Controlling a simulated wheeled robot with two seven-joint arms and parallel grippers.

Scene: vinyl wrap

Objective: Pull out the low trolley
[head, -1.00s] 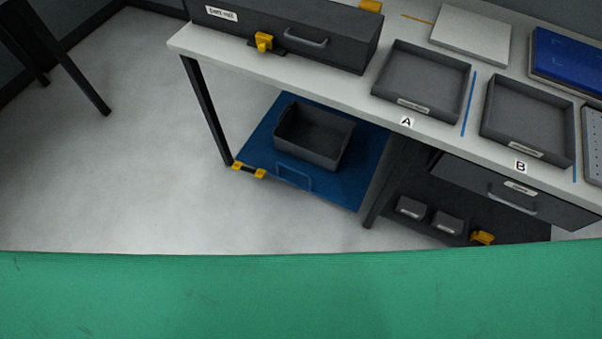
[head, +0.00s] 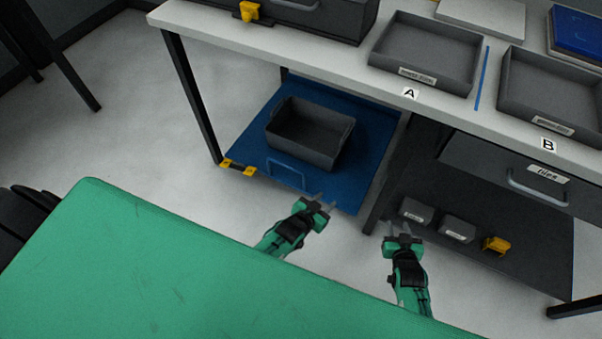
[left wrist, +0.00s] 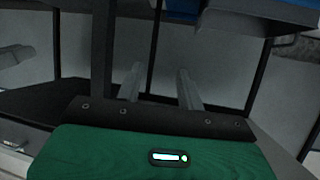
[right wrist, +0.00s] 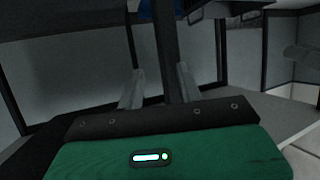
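The low trolley is a flat blue platform (head: 375,130) under the left part of the bench, with a blue loop handle (head: 285,170) on its front edge. A dark grey bin (head: 310,135) sits on it. Yellow pieces (head: 237,167) lie at its front left corner, by the bench leg. My left gripper (head: 318,199) is open and empty, in front of the trolley and right of the handle, apart from it. My right gripper (head: 397,229) is open and empty, right of the trolley, near the middle bench leg. Both pairs of fingers stand apart in the wrist views.
The bench top (head: 340,65) overhangs the trolley, with a left leg (head: 192,95) and a middle leg (head: 385,195). A drawer (head: 530,170) and a dark lower shelf (head: 470,205) with small bins are on the right. The floor left of the bench is clear.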

